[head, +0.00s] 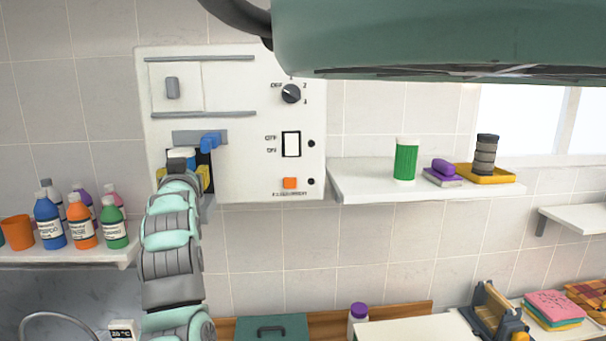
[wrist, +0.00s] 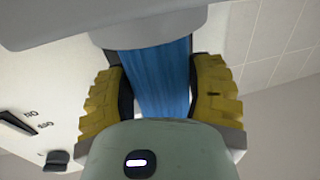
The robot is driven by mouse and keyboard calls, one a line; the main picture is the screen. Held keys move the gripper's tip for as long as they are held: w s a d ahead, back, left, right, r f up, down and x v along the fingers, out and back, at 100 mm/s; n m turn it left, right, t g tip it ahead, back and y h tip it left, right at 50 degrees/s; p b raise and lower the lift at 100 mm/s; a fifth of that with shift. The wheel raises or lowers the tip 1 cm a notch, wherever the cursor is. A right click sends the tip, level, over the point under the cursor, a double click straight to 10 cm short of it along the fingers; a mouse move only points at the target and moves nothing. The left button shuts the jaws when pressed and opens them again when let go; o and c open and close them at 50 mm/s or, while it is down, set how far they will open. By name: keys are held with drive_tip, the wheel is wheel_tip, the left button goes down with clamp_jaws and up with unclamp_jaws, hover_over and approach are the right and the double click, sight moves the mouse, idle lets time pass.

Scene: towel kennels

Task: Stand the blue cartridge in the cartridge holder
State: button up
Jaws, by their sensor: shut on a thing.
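The blue cartridge (wrist: 160,80) is ribbed and sits between the two yellow finger pads of my gripper (wrist: 160,95) in the wrist view. In the head view, my gripper (head: 186,178) is at the left part of the white wall panel, shut on the cartridge. The cartridge's pale top (head: 181,153) shows above the fingers, and it looks roughly upright.
The white panel (head: 235,180) has a knob (head: 291,94), a rocker switch (head: 291,144) and an orange button (head: 289,183). A right shelf (head: 370,185) holds a green ribbed cylinder (head: 405,160) and a yellow tray (head: 505,178) with a dark cylinder (head: 486,155). Bottles crowd the left shelf (head: 90,256).

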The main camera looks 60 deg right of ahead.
idle(0.3)
drive_tip(key=o, duration=1.3)
drive_tip(key=shift+v, duration=6)
